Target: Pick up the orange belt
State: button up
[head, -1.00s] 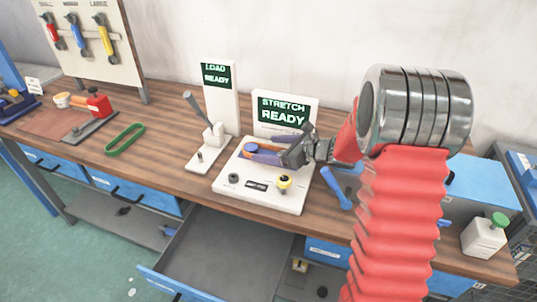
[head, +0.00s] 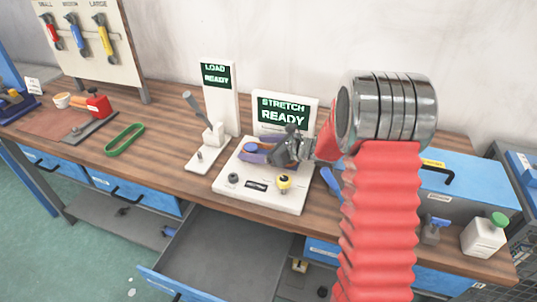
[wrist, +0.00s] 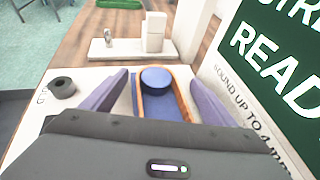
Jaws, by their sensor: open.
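The orange belt (wrist: 181,108) is looped around a round blue peg (wrist: 155,77) on the white stretch machine (head: 262,201). In the wrist view the belt runs back toward my gripper, and its near end is hidden behind the gripper body. My gripper (wrist: 158,84) is open, with one purple finger on each side of the belt and peg; whether they touch it I cannot tell. In the head view my gripper (head: 260,150) is low over the machine's top and mostly hides the belt.
The stretch screen (head: 284,112) stands right behind the machine. The load stand (head: 220,95) with its lever is to the left. A green belt (head: 125,139) lies farther left on the bench. A drawer (head: 225,255) is open below. A blue toolbox (head: 465,190) is at right.

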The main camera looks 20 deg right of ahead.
jog(key=shift+c, duration=0.5)
jog(key=c, duration=1.1)
jog(key=shift+r, duration=0.2)
jog(key=shift+c, duration=0.6)
notch_tip(320, 180, up, 10)
jog(key=shift+f, duration=0.15)
